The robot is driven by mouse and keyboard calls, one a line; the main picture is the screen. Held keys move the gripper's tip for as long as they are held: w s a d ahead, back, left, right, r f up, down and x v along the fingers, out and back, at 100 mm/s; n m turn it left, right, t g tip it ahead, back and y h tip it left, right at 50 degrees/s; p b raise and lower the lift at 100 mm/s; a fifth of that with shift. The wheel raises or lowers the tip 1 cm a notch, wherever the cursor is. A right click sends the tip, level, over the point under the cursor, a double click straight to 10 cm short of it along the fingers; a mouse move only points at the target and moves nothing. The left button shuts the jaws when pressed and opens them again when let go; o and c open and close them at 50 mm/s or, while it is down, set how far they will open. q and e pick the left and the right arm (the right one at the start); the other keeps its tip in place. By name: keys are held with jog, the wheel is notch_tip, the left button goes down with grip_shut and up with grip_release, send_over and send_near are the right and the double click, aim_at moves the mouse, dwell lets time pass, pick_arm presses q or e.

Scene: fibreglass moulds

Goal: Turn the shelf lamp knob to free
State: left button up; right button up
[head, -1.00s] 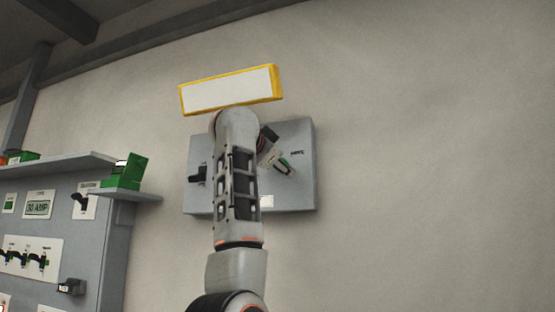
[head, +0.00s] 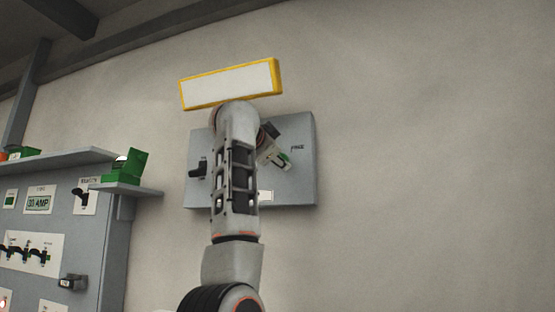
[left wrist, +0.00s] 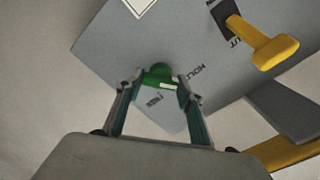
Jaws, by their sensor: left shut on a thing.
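The green knob (head: 285,161) sits on a grey box (head: 307,185) mounted on the wall, and a small printed label shows to its right in the head view. My left gripper (head: 277,158) reaches the knob from the left, with my arm covering the middle of the box. In the left wrist view my left gripper (left wrist: 160,88) is shut on the green knob (left wrist: 160,74), one finger on each side. My right gripper is not in view.
A black switch (head: 197,169) is on the box's left side. A yellow-framed white panel (head: 230,84) is above the box. A yellow-handled lever (left wrist: 272,50) shows in the wrist view. A grey cabinet (head: 118,240) with switches stands left; the wall at right is clear.

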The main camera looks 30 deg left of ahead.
pick_arm(q)
jog(key=shift+w+f+m, duration=0.1)
jog(key=shift+f+m, duration=0.05)
jog(key=shift+m, duration=8.05)
jog(key=o, duration=1.1)
